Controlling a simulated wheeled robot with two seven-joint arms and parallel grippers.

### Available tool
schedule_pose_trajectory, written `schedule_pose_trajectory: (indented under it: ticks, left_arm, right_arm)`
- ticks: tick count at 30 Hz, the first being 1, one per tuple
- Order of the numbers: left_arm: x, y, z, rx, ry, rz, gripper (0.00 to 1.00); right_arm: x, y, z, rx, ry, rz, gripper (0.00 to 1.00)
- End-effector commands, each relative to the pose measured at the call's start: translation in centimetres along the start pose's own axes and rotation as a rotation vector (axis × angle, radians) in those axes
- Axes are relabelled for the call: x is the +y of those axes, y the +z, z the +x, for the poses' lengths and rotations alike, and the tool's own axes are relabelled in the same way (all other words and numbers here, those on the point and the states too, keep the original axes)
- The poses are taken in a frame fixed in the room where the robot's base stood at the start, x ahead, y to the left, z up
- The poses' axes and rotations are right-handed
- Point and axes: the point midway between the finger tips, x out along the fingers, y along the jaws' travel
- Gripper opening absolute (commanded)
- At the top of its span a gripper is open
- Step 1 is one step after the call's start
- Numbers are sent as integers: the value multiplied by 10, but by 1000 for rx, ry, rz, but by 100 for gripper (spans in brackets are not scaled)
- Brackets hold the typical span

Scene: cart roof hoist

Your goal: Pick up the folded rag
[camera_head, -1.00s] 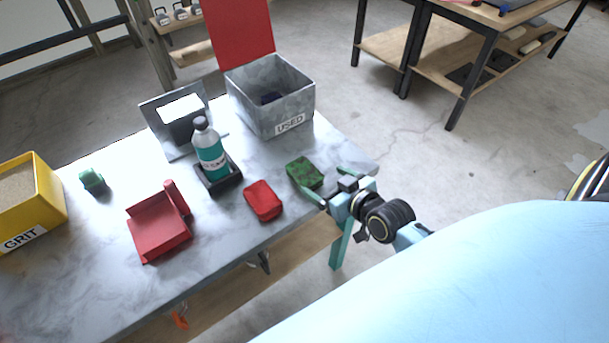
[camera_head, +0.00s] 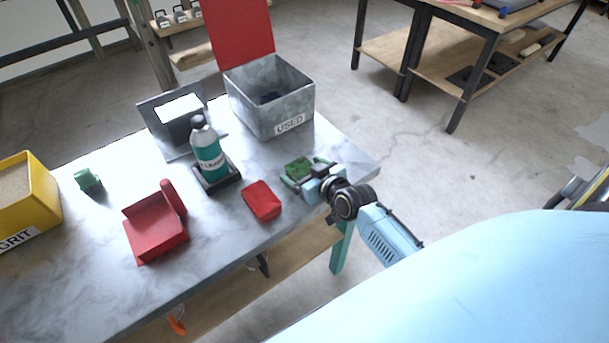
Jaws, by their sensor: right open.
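A green, dark-blotched folded rag (camera_head: 297,166) lies on the grey table near its right end. My right gripper (camera_head: 305,172) is open at the near side of this rag, with one finger toward its left and the other toward its right. The gripper hides the rag's near part, and I cannot tell whether the fingers touch it. A red folded cloth-like pad (camera_head: 262,201) lies to the left of the gripper, apart from it. My left gripper is not in view.
A grey metal bin marked USED (camera_head: 290,112), its red lid raised, stands behind the green rag. A teal bottle (camera_head: 208,152) stands in a black tray. A red holder (camera_head: 156,235), small green object (camera_head: 88,180) and yellow GRIT box (camera_head: 42,201) are further left.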

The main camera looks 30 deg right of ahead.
Motion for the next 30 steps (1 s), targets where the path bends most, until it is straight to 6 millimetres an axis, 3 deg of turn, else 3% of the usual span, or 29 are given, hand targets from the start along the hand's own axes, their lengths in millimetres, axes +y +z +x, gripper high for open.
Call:
schedule_pose_trajectory:
  ticks: [2, 12, 20, 30]
  left_arm:
    - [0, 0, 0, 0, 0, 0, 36]
    - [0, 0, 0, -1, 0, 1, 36]
    - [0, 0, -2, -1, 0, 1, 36]
    - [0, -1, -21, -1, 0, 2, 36]
  right_arm:
    - [0, 0, 0, 0, 0, 0, 83]
    - [0, 0, 0, 0, 0, 0, 39]
    - [0, -4, -2, 1, 0, -1, 39]
    - [0, -61, -25, 5, 0, -2, 39]
